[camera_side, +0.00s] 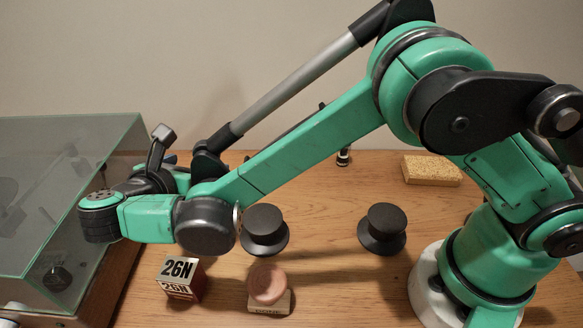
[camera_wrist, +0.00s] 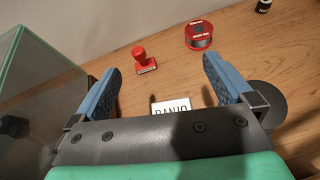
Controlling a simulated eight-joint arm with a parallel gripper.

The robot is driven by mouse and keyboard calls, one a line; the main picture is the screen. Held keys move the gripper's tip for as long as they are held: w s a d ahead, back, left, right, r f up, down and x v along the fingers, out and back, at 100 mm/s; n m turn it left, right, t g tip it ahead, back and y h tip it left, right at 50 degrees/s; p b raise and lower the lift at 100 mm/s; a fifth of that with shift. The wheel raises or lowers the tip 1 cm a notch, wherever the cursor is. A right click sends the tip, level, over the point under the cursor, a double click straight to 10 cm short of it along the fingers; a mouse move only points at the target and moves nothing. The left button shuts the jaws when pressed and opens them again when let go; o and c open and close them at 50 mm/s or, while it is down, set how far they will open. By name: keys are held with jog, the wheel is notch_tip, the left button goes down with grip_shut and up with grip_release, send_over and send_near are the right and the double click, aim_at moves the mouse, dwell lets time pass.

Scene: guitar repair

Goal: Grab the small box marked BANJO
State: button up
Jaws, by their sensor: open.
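The small box marked BANJO (camera_wrist: 170,105) shows its white lettered face in the wrist view, low between my fingers. Its lower part is hidden behind my gripper's dark body. My gripper (camera_wrist: 161,66) is open, with its two blue fingers wide apart and nothing held between them. The box appears beyond the gripper body and between the fingers; I cannot tell its exact distance. In the side view I do not see the BANJO box, and my arm covers part of the table. There, my gripper's fingers are mostly hidden behind my wrist.
A glass case (camera_side: 60,190) stands at the left, close to my wrist. A 26N box (camera_side: 181,278), a pink round-topped object (camera_side: 267,284) and two black knobs (camera_side: 264,230) (camera_side: 382,229) stand nearer. A red stamp (camera_wrist: 144,61) and red tin (camera_wrist: 199,36) lie beyond; a cork-like block (camera_side: 432,171) sits back right.

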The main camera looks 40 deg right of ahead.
jog(key=shift+s+a+f+n, duration=0.15)
jog(key=shift+a+f+n, duration=0.15)
jog(key=shift+a, duration=0.15)
jog(key=shift+h, duration=0.3)
notch_tip(320, 180, down, 4)
jog(key=shift+f, duration=0.15)
notch_tip(320, 180, down, 2)
jog(key=shift+f, duration=0.15)
jog(key=shift+f+x, duration=0.2)
jog(key=shift+x, duration=0.95)
jog(key=shift+d+f, duration=0.2)
grip_shut()
